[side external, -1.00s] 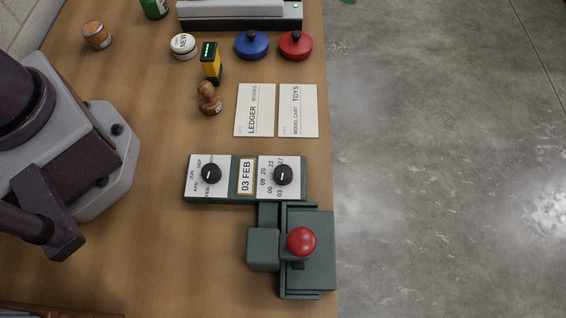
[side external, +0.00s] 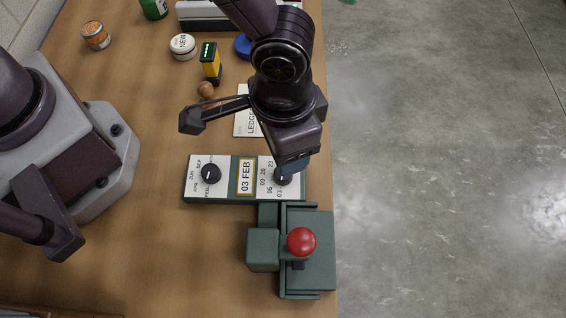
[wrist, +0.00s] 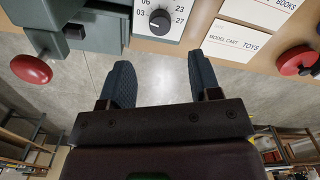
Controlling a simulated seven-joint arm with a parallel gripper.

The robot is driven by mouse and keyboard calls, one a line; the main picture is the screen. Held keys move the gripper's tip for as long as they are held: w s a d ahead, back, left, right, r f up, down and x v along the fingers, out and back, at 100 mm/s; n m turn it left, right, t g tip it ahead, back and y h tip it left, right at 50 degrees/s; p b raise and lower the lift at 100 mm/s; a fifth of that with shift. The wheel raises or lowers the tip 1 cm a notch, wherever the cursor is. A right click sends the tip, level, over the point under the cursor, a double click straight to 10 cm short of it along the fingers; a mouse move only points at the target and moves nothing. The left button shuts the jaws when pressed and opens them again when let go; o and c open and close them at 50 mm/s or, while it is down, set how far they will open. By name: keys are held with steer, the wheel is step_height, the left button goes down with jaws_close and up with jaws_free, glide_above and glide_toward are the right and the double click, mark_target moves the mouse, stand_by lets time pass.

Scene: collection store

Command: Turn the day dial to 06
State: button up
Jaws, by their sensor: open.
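The day dial (side external: 283,180) is a black knob on the right white plate of the green date stamp panel (side external: 224,193). The date window (side external: 246,176) between the two dials reads 03 FEB. The month dial (side external: 211,174) is on the left plate. My gripper (wrist: 161,85) is open and empty, its fingertips short of the day dial in the wrist view.
A green stamping press with a red ball knob (side external: 301,241) stands just in front of the panel. Cards (wrist: 233,41), a wooden stamp (side external: 205,90) and a yellow-black device (side external: 211,62) lie behind. The table's right edge is close, with bare floor beyond.

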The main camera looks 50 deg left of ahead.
mark_target(280, 181)
step_height(280, 181, down, 9)
steer(key=shift+r, duration=0.1)
stand_by(0.3)
steer(key=c, duration=0.9)
